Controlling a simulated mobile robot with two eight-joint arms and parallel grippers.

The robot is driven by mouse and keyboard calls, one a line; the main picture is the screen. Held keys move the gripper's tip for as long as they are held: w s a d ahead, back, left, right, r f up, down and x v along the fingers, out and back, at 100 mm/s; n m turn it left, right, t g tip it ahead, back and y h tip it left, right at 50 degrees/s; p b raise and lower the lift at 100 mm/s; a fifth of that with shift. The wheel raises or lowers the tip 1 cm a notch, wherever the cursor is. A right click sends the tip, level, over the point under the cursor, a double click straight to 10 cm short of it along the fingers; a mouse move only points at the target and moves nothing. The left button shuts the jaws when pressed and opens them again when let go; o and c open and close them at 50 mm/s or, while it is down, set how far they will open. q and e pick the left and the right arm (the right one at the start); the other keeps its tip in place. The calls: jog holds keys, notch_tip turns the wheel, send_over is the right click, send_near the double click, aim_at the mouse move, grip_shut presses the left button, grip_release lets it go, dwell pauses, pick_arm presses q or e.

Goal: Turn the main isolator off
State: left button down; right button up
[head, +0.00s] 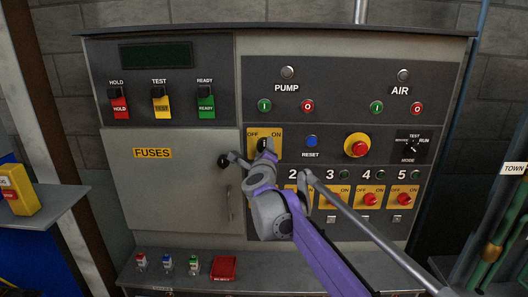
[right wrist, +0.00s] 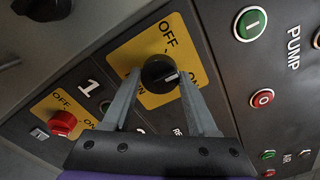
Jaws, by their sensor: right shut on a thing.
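The main isolator is a black round knob (right wrist: 158,70) on a yellow plate (right wrist: 128,58) marked OFF and ON in the right wrist view. A white mark on the knob lies on its side toward ON. My right gripper (right wrist: 160,82) has one finger on each side of the knob and is shut on it. In the head view the yellow plate (head: 277,133) shows beside my right gripper (head: 264,148), which hides most of the knob. My left gripper is not in view.
A blue reset button (head: 311,141) and a red emergency button (head: 357,145) sit right of the isolator. Pump and air buttons are above. Red numbered isolators (head: 370,199) line the row below. The fuses door (head: 165,190) is at left.

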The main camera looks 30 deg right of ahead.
jog(key=shift+n+b, duration=1.05)
jog(key=shift+n, duration=3.55)
jog(key=o, duration=1.4)
jog(key=b+v, duration=0.1)
jog(key=v, duration=1)
jog(key=shift+d, duration=0.1)
